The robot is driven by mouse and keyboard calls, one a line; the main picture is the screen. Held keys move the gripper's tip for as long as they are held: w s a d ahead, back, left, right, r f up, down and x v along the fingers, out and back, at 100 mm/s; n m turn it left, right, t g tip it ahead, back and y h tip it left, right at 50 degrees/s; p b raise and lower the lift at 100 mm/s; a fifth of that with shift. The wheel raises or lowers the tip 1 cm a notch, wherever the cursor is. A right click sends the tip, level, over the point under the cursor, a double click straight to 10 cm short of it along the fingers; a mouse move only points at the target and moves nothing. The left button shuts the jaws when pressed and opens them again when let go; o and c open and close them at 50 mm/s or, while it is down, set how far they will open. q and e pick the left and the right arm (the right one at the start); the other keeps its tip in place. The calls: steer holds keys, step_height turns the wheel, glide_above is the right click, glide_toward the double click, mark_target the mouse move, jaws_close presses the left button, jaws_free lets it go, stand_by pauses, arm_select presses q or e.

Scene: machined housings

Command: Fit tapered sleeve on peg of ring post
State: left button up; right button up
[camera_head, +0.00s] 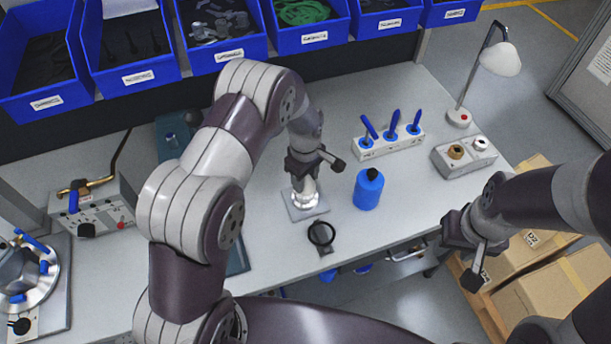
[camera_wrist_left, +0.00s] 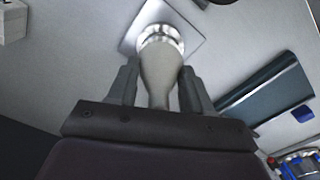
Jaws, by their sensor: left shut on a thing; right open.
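My left gripper (camera_head: 304,174) points down over a square grey plate (camera_head: 293,212) near the front middle of the bench. It is shut on a pale grey tapered sleeve (camera_wrist_left: 158,75), which shows between the two fingers in the left wrist view. Beyond the sleeve's far end is a shiny round metal ring post (camera_wrist_left: 161,36) on the square plate. The sleeve lines up with the post and seems to meet it; I cannot tell whether it is seated or just above. The peg is hidden. My right gripper (camera_head: 477,266) is open and empty, off the bench's front right edge.
A blue bottle (camera_head: 368,190) stands close right of the plate. A black ring on a small stand (camera_head: 321,236) is in front. A white holder with blue-handled tools (camera_head: 390,144), a block with round fittings (camera_head: 464,157) and a lamp (camera_head: 500,58) stand further right.

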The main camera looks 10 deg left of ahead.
arm_select(q)
steer(key=shift+f+b, duration=0.6)
steer(key=shift+f, duration=0.35)
steer(key=o, duration=1.1)
steer(key=shift+o, duration=0.2)
steer(key=shift+r, duration=0.15)
step_height(320, 180, up, 12)
steer(key=b, duration=0.3)
steer(key=shift+r, duration=0.25)
steer(key=shift+s, duration=0.1)
